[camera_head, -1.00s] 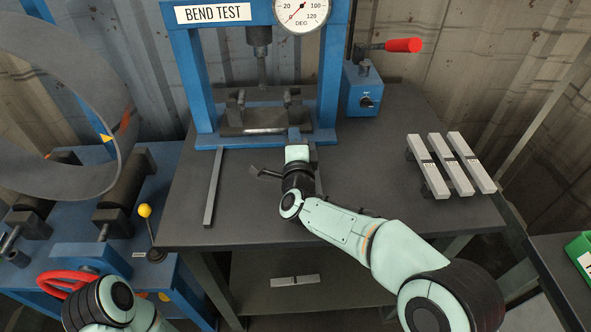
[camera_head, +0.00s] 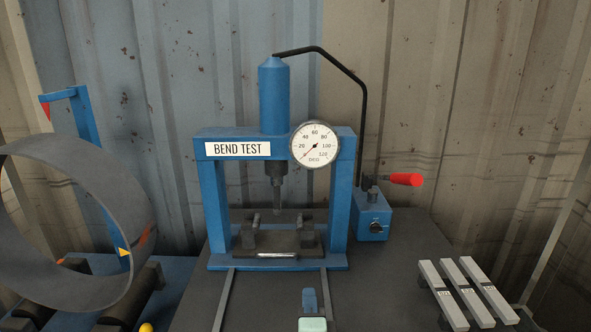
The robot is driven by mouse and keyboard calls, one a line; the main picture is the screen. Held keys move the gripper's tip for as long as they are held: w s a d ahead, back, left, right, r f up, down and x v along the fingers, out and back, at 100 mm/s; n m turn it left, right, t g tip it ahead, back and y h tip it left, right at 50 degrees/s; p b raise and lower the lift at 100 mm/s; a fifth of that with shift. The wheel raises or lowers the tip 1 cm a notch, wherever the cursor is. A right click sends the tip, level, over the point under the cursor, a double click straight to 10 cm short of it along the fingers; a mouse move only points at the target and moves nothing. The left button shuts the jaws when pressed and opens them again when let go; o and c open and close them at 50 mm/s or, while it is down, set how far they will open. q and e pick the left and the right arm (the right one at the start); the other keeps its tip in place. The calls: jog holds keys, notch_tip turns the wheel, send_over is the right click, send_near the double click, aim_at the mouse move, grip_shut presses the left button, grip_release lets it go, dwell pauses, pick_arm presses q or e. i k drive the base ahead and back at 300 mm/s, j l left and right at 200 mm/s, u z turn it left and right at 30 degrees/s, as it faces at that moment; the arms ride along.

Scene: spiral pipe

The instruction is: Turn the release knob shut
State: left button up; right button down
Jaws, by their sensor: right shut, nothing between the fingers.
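The release knob (camera_head: 376,227) is a small dark knob on the front of the blue pump box (camera_head: 371,213), right of the press. Its exact turn angle is too small to read. A lever with a red grip (camera_head: 403,179) sticks out to the right above the box. My right gripper (camera_head: 309,293) shows only in part at the bottom edge, as a blue tip with a mint part behind it. It is shut and empty, in front of the press base, well left of and nearer than the knob. My left gripper is out of view.
The blue bend-test press (camera_head: 343,200) stands at mid-table with a dial gauge (camera_head: 315,146); its needle points lower left. A black hose (camera_head: 362,120) runs from cylinder to pump. Several grey bars (camera_head: 442,296) lie at right. A large pipe ring (camera_head: 140,215) stands left. Table in front of the pump is clear.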

aim_at(376, 228)
jog(key=k, duration=0.9)
